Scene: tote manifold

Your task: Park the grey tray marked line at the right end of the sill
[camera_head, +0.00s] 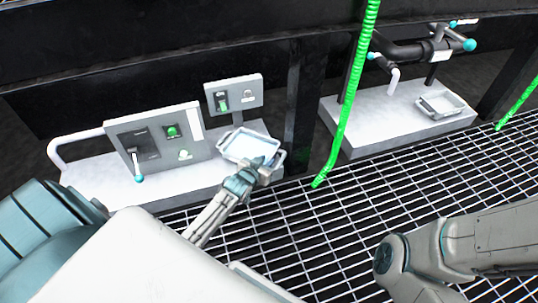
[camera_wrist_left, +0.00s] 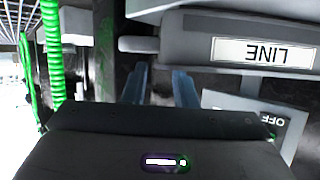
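The grey tray (camera_head: 250,147) sits tilted in the picture at the right part of the left white sill (camera_head: 95,190), by its front edge. In the left wrist view its wall (camera_wrist_left: 185,45) carries an upside-down label LINE, and a rounded handle end (camera_wrist_left: 138,44) sticks out to the left. My left gripper (camera_head: 264,170) is at the tray's near right side, partly covering it. In the left wrist view its two blue fingers (camera_wrist_left: 161,75) stand apart, tips close to the tray's lower edge, nothing visible between them. Contact cannot be told. My right gripper is not in view.
Two grey control panels (camera_head: 118,129) (camera_head: 233,83) stand on or behind the left sill. A second tray (camera_head: 441,104) sits on the right white ledge (camera_head: 372,134) below black pipes. A green hose (camera_head: 352,105) hangs between the ledges. Metal grating (camera_head: 350,215) lies in front.

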